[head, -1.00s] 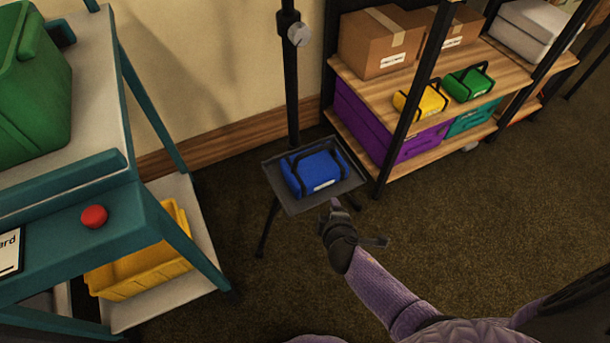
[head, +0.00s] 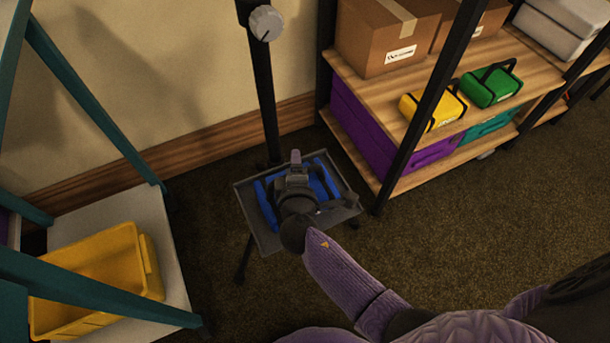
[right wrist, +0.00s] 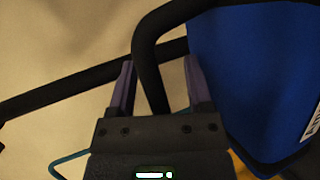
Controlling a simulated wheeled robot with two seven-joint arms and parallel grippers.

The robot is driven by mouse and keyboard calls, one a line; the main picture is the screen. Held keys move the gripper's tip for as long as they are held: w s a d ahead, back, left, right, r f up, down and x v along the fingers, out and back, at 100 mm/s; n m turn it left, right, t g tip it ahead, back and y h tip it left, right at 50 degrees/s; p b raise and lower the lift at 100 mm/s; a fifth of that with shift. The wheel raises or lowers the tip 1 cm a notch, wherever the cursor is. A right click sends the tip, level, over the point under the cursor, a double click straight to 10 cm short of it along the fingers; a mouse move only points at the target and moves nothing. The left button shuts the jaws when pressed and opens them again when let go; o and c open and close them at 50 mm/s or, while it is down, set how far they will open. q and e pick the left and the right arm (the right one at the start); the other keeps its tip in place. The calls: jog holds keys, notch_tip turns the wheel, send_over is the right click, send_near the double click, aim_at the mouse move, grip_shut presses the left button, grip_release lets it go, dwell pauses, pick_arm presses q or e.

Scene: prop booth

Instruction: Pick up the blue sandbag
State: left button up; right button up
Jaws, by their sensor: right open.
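The blue sandbag (head: 327,177) rests on a small grey tray (head: 268,241) on a stand, largely hidden under my right gripper (head: 296,162) in the head view. In the right wrist view, the blue bag (right wrist: 252,70) fills the right side, with a white label partly cut off. Its black strap handle (right wrist: 148,70) runs between the two fingers of my right gripper (right wrist: 160,88). The fingers are apart, with a gap on at least one side of the strap. My left gripper is not in view.
A shelf to the right holds cardboard boxes (head: 385,35), a yellow sandbag (head: 432,108) and a green sandbag (head: 490,85). The stand's dark pole (head: 262,90) rises behind the tray. A teal-framed cart with a yellow bin (head: 100,280) stands at left.

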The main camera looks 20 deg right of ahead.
jog(key=shift+s+a+r, duration=0.1)
jog(key=shift+s+a, duration=0.05)
jog(key=shift+s, duration=0.05)
jog(key=shift+c, duration=0.5)
jog(key=c, duration=0.7)
grip_shut()
jog(key=shift+s, duration=0.1)
